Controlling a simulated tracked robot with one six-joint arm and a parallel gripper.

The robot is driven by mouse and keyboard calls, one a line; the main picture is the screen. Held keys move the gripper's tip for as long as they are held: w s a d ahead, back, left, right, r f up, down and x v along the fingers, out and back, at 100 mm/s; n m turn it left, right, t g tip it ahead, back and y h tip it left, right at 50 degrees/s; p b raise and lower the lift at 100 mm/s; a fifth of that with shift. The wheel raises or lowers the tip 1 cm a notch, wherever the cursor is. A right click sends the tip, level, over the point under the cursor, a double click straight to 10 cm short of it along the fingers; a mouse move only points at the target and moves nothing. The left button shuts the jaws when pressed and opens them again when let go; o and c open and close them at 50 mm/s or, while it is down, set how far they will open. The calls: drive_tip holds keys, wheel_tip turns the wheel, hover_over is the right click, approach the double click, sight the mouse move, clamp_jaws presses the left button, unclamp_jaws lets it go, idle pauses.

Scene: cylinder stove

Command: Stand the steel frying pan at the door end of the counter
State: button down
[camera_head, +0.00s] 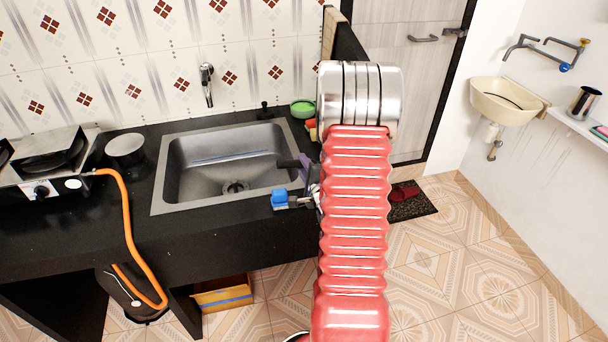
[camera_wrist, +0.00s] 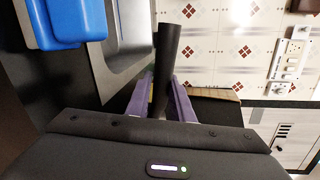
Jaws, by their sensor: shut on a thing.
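My gripper's purple fingers (camera_wrist: 162,100) are shut on a dark, bar-like handle (camera_wrist: 168,55) that sticks out beyond them in the wrist view.
The steel sink (camera_head: 205,185) fills the counter's middle. A stove (camera_head: 45,170) with an orange hose (camera_head: 128,220) stands left. A green bowl (camera_head: 302,109) sits behind the sink's right corner. The door (camera_head: 410,90) is right. A blue block (camera_head: 280,199) shows beside the gripper.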

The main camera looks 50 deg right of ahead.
drive_tip(key=shift+f, duration=2)
drive_tip(key=c, duration=1.6)
unclamp_jaws()
drive_tip(key=shift+f, duration=0.15)
drive_tip(key=shift+o, duration=0.2)
drive_tip(key=v, duration=1.2)
